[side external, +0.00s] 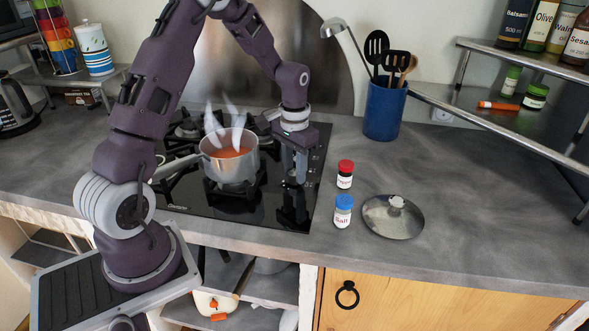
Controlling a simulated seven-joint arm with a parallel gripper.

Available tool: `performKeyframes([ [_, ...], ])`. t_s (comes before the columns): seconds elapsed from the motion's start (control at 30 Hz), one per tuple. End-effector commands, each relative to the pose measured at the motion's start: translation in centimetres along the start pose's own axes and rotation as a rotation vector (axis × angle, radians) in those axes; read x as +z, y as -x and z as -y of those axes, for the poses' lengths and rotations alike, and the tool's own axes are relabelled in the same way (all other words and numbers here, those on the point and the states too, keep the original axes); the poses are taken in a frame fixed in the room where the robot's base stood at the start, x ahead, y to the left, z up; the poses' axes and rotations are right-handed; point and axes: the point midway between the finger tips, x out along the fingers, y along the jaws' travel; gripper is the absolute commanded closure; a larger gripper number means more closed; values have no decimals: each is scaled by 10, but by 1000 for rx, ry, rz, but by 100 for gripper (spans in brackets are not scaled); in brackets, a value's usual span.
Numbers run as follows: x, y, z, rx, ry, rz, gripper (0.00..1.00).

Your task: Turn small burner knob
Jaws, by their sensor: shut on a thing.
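The black glass cooktop (255,211) is set into the counter. My gripper (296,181) points down at the cooktop's right side, with its fingertips low at the glass. It is shut on a small knob there, and the fingers hide the knob almost wholly. Which burner the knob belongs to and how far it is turned cannot be made out. A steel pot (232,168) with orange-red soup (230,152) stands on a front burner just left of my gripper, and steam rises from it.
Right of the cooktop stand a red-capped jar (345,175) and a blue-capped salt jar (343,212). A pot lid (393,216) lies beside them. A blue utensil crock (384,111) stands behind. The counter (480,210) further right is clear below a metal shelf (500,120).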

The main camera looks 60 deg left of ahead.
Motion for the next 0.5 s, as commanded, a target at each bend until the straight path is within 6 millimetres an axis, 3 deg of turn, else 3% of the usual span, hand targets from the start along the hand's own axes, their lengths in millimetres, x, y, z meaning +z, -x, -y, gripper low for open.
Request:
performKeyframes([
  [0.5,1,0,0,1,-181,2,100],
])
